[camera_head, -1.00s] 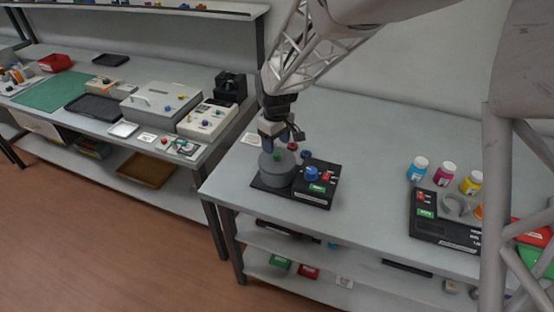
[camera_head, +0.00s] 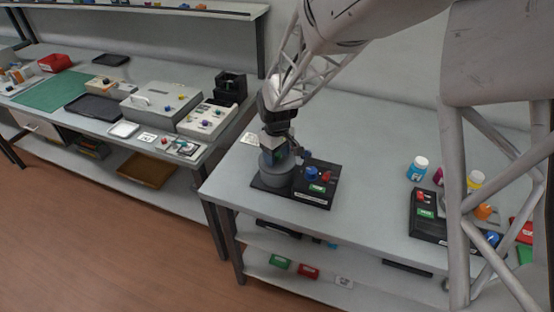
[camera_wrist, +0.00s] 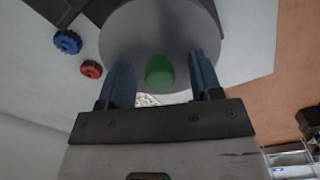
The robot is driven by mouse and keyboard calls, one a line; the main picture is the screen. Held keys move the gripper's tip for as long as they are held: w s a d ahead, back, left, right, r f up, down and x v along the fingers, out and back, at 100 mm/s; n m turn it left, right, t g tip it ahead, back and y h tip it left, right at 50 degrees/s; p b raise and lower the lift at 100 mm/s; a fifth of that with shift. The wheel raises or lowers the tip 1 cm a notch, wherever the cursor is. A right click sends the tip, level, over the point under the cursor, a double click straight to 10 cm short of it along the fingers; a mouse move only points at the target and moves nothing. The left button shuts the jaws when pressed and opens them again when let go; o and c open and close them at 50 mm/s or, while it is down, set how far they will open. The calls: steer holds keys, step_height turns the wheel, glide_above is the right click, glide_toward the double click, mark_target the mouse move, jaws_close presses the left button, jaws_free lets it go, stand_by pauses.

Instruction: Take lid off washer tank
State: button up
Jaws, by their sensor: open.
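The washer tank (camera_head: 273,179) is a grey cylinder on a black base unit at the left end of the right-hand table. My gripper (camera_wrist: 160,80) is open, with one blue finger on each side of the knob and visible gaps between.
The black base unit (camera_head: 315,199) carries a blue knob (camera_head: 311,172) and a red knob (camera_head: 326,176) right of the tank. In the wrist view a blue knob (camera_wrist: 67,42) and a red knob (camera_wrist: 91,69) lie left of the lid. Bottles stand further right; the table between is clear.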

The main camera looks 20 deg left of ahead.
mark_target(277, 154)
steer(key=c, duration=1)
steer(key=shift+r, duration=0.1)
steer(key=shift+r, duration=0.8)
step_height(277, 154, up, 2)
steer(key=shift+s, duration=0.1)
steer(key=s+d, duration=0.3)
steer(key=s, duration=0.1)
steer(key=s+d, duration=0.3)
steer(key=s, duration=0.1)
steer(key=s+d+r, duration=0.1)
steer(key=s+d, duration=0.2)
steer(key=s, duration=0.1)
steer(key=shift+s+d+r, duration=0.1)
steer(key=shift+s+d, duration=0.1)
steer(key=shift+s, duration=0.15)
